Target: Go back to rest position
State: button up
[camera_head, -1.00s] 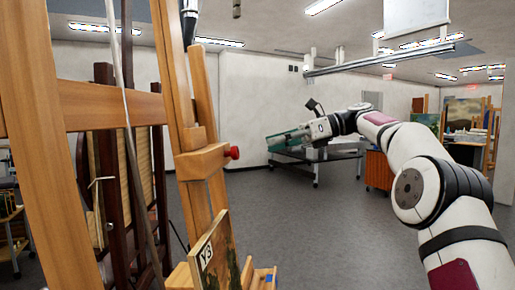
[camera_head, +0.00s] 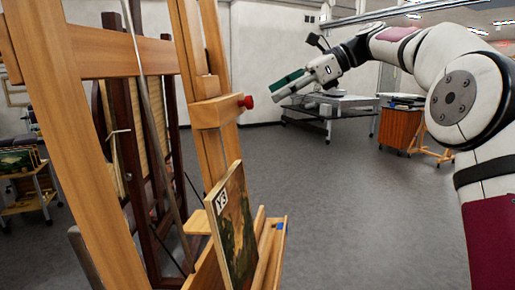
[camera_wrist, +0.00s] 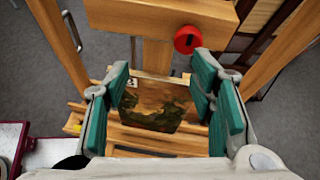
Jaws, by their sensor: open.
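My gripper (camera_head: 291,83) is raised in front of the easel, to the right of its upright in the head view. In the wrist view my gripper (camera_wrist: 160,98) has its green-padded fingers wide apart with nothing between them. A small painting (camera_head: 236,228) labelled "Y3" leans on the ledge of the wooden easel (camera_head: 214,110). In the wrist view the painting (camera_wrist: 155,106) shows beyond the fingers, resting on the ledge, apart from them.
A red knob (camera_head: 246,102) sticks out from the easel. A grey table (camera_head: 340,103) and a wooden cabinet (camera_head: 398,127) stand at the back. A cart with paintings (camera_head: 28,185) is at far left. Grey floor (camera_head: 350,210) lies clear on the right.

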jog(key=s+a+f+n+h, duration=0.2)
jog(key=s+n+h, duration=0.1)
jog(key=s, duration=0.5)
jog(key=s+d+f+n+t+h, duration=0.1)
jog(key=s+d+f+n+h, duration=0.2)
jog(key=s, duration=0.7)
jog(key=s+d+f+n+t+h, duration=0.1)
jog(key=s+d+f+n+h, duration=0.2)
jog(key=s+d+f+n, duration=0.3)
jog(key=s+d+f+n+t+h, duration=0.1)
jog(key=s+d+f+n+h, duration=0.2)
jog(key=s+f+n, duration=0.3)
jog(key=s+d+f, duration=0.1)
jog(key=s+f, duration=0.4)
jog(key=s, duration=0.4)
jog(key=shift+d+t, duration=0.15)
jog(key=shift+t, duration=0.15)
